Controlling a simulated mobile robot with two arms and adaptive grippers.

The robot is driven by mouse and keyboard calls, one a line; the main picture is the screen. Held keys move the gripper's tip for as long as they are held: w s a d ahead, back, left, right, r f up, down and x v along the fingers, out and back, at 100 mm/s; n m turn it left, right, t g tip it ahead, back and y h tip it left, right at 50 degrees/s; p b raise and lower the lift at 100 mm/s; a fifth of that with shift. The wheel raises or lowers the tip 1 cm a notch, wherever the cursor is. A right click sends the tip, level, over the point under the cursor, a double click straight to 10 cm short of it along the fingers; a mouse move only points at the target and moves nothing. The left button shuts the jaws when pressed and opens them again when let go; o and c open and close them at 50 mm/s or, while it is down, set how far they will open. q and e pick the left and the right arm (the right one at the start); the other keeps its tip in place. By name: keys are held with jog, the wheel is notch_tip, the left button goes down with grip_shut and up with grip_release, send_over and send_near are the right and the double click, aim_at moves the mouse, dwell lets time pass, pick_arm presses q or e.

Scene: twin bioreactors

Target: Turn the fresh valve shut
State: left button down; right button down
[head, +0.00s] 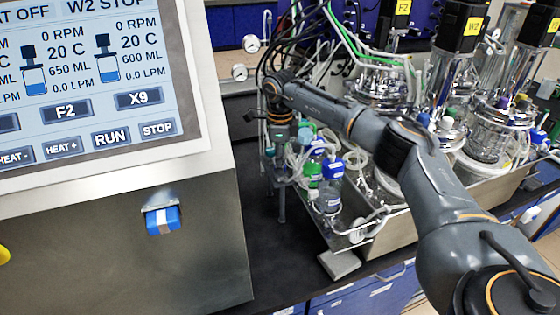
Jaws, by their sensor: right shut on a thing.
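My right arm reaches in from the lower right across the bench. Its gripper (281,150) points down at the left end of the tubing and bottle group. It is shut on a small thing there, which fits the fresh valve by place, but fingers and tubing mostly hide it. I cannot make out the valve's handle or which way it is turned. My left gripper is not in view.
A control cabinet with a screen (90,80) and a blue, white-striped part (162,219) fills the left. Bottles with blue caps (331,185) and green caps (313,175) stand close to the gripper. Steel reactor vessels (487,133) stand at right. Dark bench (285,265) is clear in front.

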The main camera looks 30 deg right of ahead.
jog(key=c, duration=1)
grip_release()
notch_tip(320, 180, up, 12)
